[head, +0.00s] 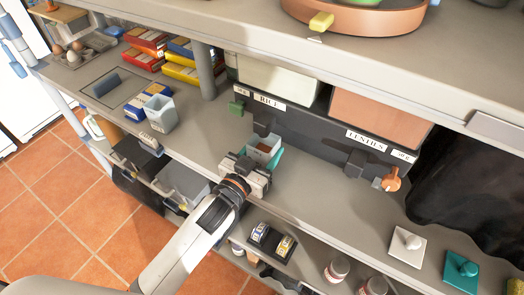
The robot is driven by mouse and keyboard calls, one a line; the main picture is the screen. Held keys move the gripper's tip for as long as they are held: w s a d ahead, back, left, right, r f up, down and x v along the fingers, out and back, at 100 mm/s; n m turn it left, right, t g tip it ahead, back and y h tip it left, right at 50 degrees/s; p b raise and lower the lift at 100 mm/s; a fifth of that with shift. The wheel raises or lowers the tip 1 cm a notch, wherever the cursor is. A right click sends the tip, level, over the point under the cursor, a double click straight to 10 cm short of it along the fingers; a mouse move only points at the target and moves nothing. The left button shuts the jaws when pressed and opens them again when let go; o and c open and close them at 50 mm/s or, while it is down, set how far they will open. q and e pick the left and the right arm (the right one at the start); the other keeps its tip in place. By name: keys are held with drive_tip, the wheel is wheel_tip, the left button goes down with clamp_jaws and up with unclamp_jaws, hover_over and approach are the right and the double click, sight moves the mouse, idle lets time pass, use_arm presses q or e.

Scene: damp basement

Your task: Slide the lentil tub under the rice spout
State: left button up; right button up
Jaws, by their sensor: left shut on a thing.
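The rice spout (263,127) is a dark spout low on the dispenser front, below the RICE label (268,101). A small grey tub (266,146) with a reddish-brown inside stands on the shelf just in front of and below this spout; a teal piece (277,161) shows beside it. My left gripper (254,163) is shut on the tub from the near side and hides its lower part. Whether the tub is squarely under the spout cannot be told. A lentil spout (354,165) sits further right, below the LENTILS label (366,140). My right gripper is not in view.
A pale grey tub (160,112) stands to the left by blue boxes. A green knob (236,107) and an orange knob (391,181) flank the spouts. A post (205,72) rises left of the dispenser. The shelf front between tub and white handled plate (407,245) is clear.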

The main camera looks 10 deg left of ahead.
use_arm(q)
drive_tip(key=shift+f, duration=0.3)
idle(0.6)
drive_tip(key=o, duration=1.2)
drive_tip(key=shift+o, duration=0.2)
drive_tip(key=b+v, duration=0.2)
drive_tip(key=v, duration=1)
drive_tip(key=shift+a+f, duration=0.1)
drive_tip(key=shift+f, duration=0.05)
